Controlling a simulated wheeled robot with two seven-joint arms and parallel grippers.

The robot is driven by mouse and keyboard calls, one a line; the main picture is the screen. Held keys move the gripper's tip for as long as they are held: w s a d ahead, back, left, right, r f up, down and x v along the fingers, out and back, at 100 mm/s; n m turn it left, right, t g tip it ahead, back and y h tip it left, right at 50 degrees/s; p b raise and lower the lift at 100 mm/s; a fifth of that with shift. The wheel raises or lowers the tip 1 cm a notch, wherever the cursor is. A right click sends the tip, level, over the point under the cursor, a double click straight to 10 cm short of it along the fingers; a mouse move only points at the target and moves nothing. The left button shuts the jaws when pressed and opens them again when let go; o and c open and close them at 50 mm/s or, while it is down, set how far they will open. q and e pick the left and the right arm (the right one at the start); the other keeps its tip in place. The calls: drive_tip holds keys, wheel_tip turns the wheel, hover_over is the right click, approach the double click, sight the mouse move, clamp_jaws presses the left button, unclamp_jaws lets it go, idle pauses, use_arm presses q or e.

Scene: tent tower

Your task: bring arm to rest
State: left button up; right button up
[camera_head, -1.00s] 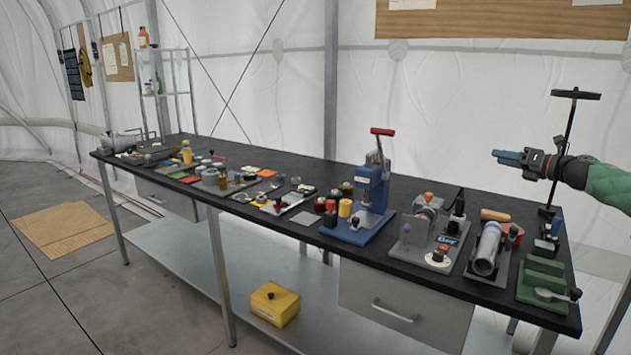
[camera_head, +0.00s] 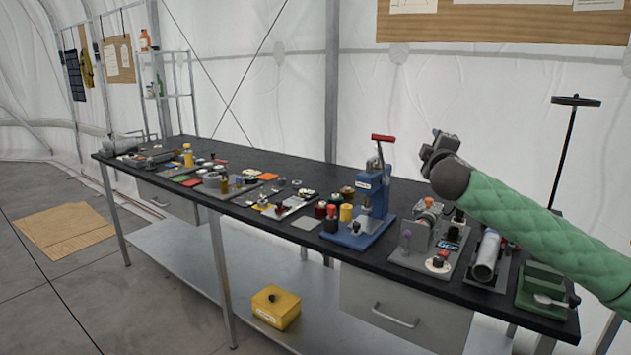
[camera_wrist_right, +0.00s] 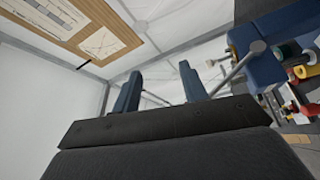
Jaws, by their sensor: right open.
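My right arm, in a green quilted sleeve, comes in from the right in the head view. Its gripper (camera_head: 437,146) is raised above the right half of the bench, just right of the blue press (camera_head: 371,188). Its fingers point away and are mostly hidden behind the wrist. In the right wrist view, the two blue fingers (camera_wrist_right: 160,90) stand apart with nothing between them. The gripper is open and empty. The blue press also shows at the right of that view (camera_wrist_right: 262,62). My left gripper is not in view.
The black workbench (camera_head: 305,222) carries many small tools and fixtures. A metal cylinder (camera_head: 487,255) and a green block holder (camera_head: 543,287) stand at its right end, near a thin black stand (camera_head: 567,150). A yellow box (camera_head: 276,305) sits on the lower shelf. Space above the bench's left half is free.

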drive_tip(key=s+a+f+m+g+y+p, duration=0.1)
drive_tip(key=s+a+f+m+g, duration=0.15)
drive_tip(key=s+a+f, duration=0.45)
drive_tip(key=s+a+f+m+g+y+p, duration=0.1)
drive_tip(key=s+a+f+m+g+p, duration=0.15)
drive_tip(key=s+f, duration=0.75)
drive_tip(key=s+a+f+m+g+y+p, duration=0.1)
drive_tip(key=s+a+f+m+g, duration=0.2)
drive_tip(key=s+f, duration=0.55)
use_arm(q)
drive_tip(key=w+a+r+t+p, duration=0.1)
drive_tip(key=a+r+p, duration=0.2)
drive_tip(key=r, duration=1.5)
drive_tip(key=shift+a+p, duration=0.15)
drive_tip(key=shift+p, duration=0.4)
use_arm(e)
drive_tip(key=s+a+f+m+g, duration=0.1)
drive_tip(key=s+f+g, duration=0.3)
drive_tip(key=s+f, duration=1)
drive_tip(key=s+a+f+m+g+y, duration=0.1)
drive_tip(key=s+f+g, duration=0.4)
drive_tip(key=s+f, duration=0.8)
drive_tip(key=s+a, duration=0.1)
drive_tip(key=s, duration=0.5)
drive_tip(key=shift+s+a+f+m, duration=0.2)
drive_tip(key=shift+f+m, duration=0.15)
drive_tip(key=shift+m, duration=0.05)
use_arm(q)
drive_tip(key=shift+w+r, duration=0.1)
